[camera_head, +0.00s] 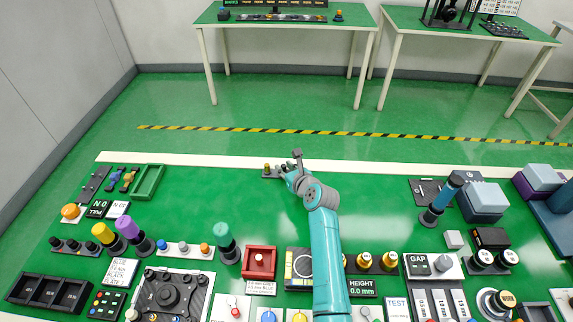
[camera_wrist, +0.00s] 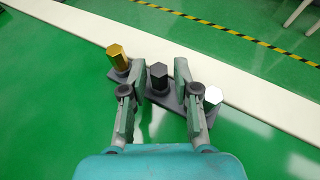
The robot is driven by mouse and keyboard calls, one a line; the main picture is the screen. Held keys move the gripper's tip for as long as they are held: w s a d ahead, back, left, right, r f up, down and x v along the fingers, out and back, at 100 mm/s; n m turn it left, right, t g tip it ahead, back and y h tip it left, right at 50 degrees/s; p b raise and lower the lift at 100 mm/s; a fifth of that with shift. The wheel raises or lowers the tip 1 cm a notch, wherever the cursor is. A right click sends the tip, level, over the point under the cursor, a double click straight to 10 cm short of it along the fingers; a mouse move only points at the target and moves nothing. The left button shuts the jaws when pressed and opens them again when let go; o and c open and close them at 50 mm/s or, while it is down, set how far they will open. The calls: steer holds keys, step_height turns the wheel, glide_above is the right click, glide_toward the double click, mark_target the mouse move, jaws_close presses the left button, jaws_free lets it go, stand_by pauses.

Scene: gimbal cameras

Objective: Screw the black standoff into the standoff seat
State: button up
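The black standoff (camera_wrist: 158,77) stands upright on a dark grey plate (camera_wrist: 174,101), between a gold standoff (camera_wrist: 118,58) and a white or silver one (camera_wrist: 213,96). My gripper (camera_wrist: 159,65) is open, with one finger on each side of the black standoff and a gap visible on both sides. In the head view my gripper (camera_head: 291,168) is at the far edge of the green table, with the gold standoff (camera_head: 267,168) just to its left. There the black standoff cannot be made out clearly. I cannot tell which part is the standoff seat.
A white strip (camera_head: 400,165) runs along the table's far edge behind the plate. A green tray (camera_head: 148,182) lies to the left. Several knobs, boxes and panels, including a red box (camera_head: 259,262), crowd the near side. Green table around my gripper is mostly clear.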

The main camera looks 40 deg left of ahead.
jaws_close()
steer(key=shift+r, duration=0.1)
